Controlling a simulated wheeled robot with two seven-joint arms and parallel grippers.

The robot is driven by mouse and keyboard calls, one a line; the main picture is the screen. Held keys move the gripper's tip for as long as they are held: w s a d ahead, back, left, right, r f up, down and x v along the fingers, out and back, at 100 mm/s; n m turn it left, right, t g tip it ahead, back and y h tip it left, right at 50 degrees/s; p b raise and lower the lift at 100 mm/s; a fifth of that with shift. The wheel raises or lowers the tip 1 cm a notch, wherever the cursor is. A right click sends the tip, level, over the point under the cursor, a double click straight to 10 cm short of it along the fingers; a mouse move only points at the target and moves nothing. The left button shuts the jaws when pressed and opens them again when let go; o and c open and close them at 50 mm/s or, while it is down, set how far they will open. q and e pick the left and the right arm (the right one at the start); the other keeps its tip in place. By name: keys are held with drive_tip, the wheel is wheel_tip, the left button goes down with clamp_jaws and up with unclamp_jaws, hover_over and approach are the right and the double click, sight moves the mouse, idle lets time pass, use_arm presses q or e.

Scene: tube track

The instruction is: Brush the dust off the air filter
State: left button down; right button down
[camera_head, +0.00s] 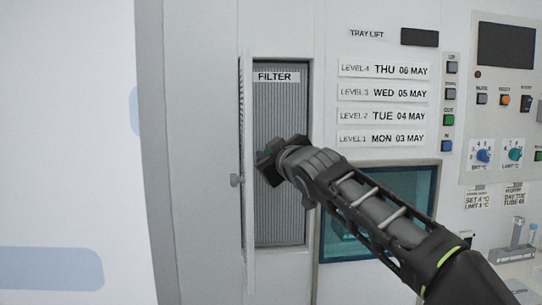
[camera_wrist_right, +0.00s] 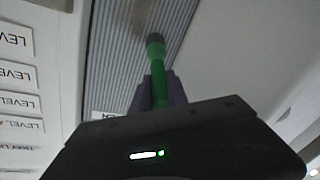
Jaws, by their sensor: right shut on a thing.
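The air filter (camera_head: 285,115) is a grey pleated panel inside a tall open recess, under a FILTER label. In the right wrist view its pleats (camera_wrist_right: 110,75) fill the upper middle, with a brownish dust patch (camera_wrist_right: 135,18) near the top. My right gripper (camera_head: 268,160) is in front of the filter's middle and hides part of it. In the right wrist view the right gripper (camera_wrist_right: 158,95) is shut on a green brush (camera_wrist_right: 158,75), whose dark end points at the filter near the dust. I cannot tell if it touches. My left gripper is out of view.
The filter's narrow door (camera_head: 249,215) stands open at its left, with a round knob (camera_head: 236,180). To the right are level labels (camera_head: 384,92), a dark window (camera_head: 415,187) and a panel of buttons and dials (camera_head: 500,100). A small stand (camera_head: 515,245) is at far right.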

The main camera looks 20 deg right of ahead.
drive_tip(key=shift+s+d+p, duration=0.2)
drive_tip(key=shift+d+p, duration=0.5)
drive_tip(key=shift+d, duration=0.2)
drive_tip(key=shift+s+d+r+p, duration=0.1)
drive_tip(key=shift+s+d+p, duration=0.15)
drive_tip(key=shift+d+p, duration=0.7)
drive_tip(key=shift+a, duration=0.15)
